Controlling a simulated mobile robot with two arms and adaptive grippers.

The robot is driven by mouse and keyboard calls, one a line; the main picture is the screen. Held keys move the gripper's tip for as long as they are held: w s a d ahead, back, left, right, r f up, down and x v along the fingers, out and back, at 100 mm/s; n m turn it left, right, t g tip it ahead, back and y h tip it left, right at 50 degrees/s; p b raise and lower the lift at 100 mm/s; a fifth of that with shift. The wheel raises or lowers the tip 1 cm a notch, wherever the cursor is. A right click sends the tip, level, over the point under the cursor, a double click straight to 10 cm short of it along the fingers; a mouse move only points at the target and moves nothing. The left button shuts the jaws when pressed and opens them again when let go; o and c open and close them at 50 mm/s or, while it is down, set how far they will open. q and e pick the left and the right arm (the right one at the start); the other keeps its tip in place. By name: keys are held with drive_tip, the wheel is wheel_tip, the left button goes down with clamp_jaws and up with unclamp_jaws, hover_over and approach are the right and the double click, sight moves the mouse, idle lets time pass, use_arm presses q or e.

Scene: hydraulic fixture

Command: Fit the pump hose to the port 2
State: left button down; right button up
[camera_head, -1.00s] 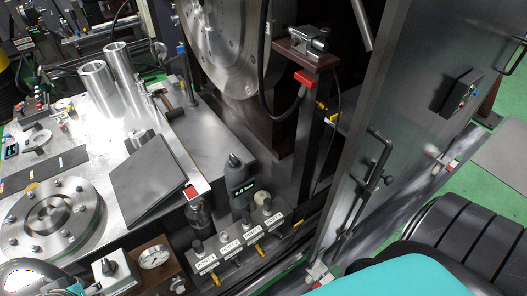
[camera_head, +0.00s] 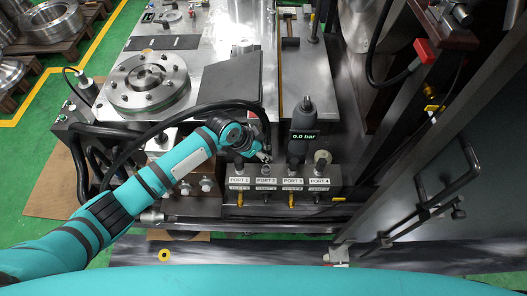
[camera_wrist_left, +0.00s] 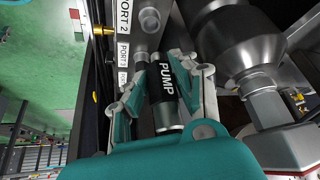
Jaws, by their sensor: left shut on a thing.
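My left gripper (camera_head: 259,154) hangs over the port block's rear left part, close to port 2 (camera_head: 266,169). In the left wrist view, my left gripper (camera_wrist_left: 163,65) is shut on the black pump hose (camera_wrist_left: 168,82), with its white "PUMP" label facing the camera. The pump hose (camera_head: 200,106) arcs in from the left over my arm and down into the gripper. A metal port fitting shows beside the PORT 2 label (camera_wrist_left: 124,16). The hose's lower end is near the fittings; I cannot tell whether it touches one. My right gripper is not in view.
The port block (camera_head: 330,180) also bears PORT 1, PORT 3 and PORT 4. A dark bottle-shaped unit reading 0.0 bar (camera_head: 302,135) stands just behind PORT 3. A flanged disc (camera_head: 145,83) and dark plate (camera_head: 232,77) lie on the bench behind. A cabinet door with a handle (camera_head: 447,190) stands at right.

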use_arm(q)
drive_tip(key=shift+r, duration=0.1)
drive_tip(key=shift+p, duration=0.35)
wheel_tip(320, 180, down, 5)
drive_tip(key=b, duration=0.3)
drive_tip(key=shift+r, duration=0.2)
drive_tip(key=shift+f, duration=0.1)
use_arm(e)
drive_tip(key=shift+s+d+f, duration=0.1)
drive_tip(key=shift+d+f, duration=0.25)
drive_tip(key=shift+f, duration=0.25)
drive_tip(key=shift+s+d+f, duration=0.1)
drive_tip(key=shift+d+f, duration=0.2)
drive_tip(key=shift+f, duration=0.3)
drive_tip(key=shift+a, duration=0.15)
use_arm(q)
drive_tip(key=shift+f, duration=0.1)
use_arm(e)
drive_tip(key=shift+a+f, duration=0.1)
use_arm(q)
drive_tip(key=shift+f, duration=0.1)
drive_tip(key=shift+f+b, duration=0.2)
drive_tip(key=shift+b, duration=0.2)
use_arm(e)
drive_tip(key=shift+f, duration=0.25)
